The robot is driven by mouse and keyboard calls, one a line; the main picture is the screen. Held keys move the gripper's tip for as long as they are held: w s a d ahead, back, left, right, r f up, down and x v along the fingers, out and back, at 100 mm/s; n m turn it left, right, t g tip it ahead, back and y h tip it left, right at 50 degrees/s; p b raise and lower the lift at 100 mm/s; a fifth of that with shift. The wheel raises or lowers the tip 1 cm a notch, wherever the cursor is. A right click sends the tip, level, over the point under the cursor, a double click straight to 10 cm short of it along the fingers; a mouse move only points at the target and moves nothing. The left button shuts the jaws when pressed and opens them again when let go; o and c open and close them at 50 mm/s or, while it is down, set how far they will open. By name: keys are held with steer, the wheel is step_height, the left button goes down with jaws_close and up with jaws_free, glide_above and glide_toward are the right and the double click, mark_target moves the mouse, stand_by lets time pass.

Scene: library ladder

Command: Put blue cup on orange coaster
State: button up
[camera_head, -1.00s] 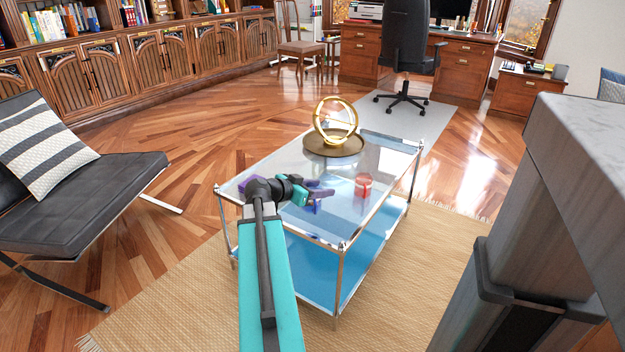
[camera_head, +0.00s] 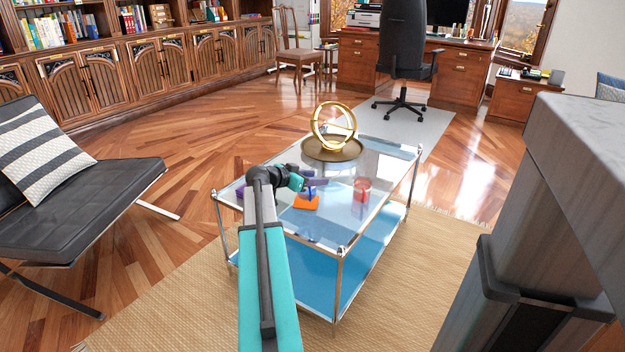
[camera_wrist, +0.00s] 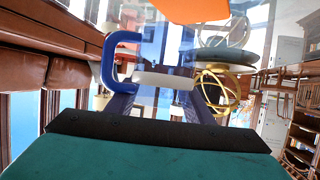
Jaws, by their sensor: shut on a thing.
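The blue cup (camera_head: 310,190) is in my gripper (camera_head: 312,181), over the glass table and just above the orange coaster (camera_head: 306,203) in the head view. I cannot tell whether the cup touches it. In the wrist view the cup's blue handle (camera_wrist: 108,62) shows at the left, beside the dark blue fingers of my gripper (camera_wrist: 163,95). The orange coaster fills part of the top edge there (camera_wrist: 192,9), apart from the handle. Most of the cup's body is hard to make out.
A red cup (camera_head: 362,188) stands on the glass table (camera_head: 335,220) right of the coaster. A gold ring ornament (camera_head: 332,122) stands on a round dark tray (camera_head: 331,150) at the back.

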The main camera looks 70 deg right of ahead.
steer(key=shift+w+d+f, duration=0.1)
steer(key=shift+w+d, duration=0.25)
steer(key=shift+d, duration=0.45)
steer(key=shift+w+d+f, duration=0.1)
steer(key=shift+w+d, duration=0.25)
steer(key=shift+d, duration=0.45)
steer(key=shift+d+b, duration=0.1)
steer(key=shift+b, duration=0.2)
steer(key=shift+w+d+f+b, duration=0.15)
steer(key=shift+f+b, duration=0.25)
steer(key=shift+f, duration=0.5)
steer(key=shift+w+d+f+b, duration=0.15)
steer(key=shift+f+b, duration=0.2)
steer(key=shift+f, duration=0.5)
steer(key=shift+s+f+b, duration=0.1)
steer(key=shift+f+b, duration=0.1)
steer(key=shift+b, duration=0.1)
steer(key=o, duration=1.1)
steer(key=shift+o, duration=0.2)
steer(key=shift+r, duration=0.15)
